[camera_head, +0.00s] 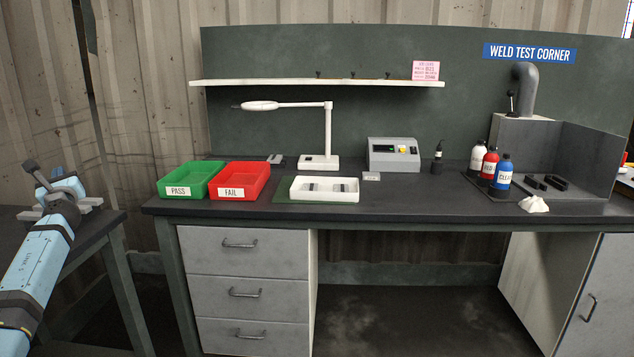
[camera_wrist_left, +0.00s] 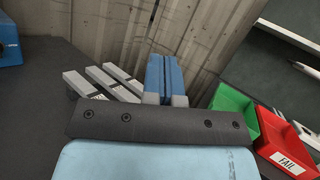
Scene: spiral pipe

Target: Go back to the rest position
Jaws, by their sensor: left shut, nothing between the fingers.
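My left arm comes in from the left in the head view, and its gripper (camera_head: 70,183) is over the dark side table at the far left. In the left wrist view the two blue fingers of the left gripper (camera_wrist_left: 166,75) are pressed together with nothing between them. Several grey bars (camera_wrist_left: 112,82) lie on the side table just left of the fingers, apart from them. In the head view the arm partly hides these bars (camera_head: 92,203). My right gripper is in neither view.
The workbench (camera_head: 420,208) to the right holds a green PASS bin (camera_head: 178,191), a red FAIL bin (camera_head: 230,193), a white tray (camera_head: 325,198), a lamp (camera_head: 328,135), a grey meter (camera_head: 394,166) and several bottles (camera_head: 503,172). A corrugated wall (camera_head: 145,100) stands behind.

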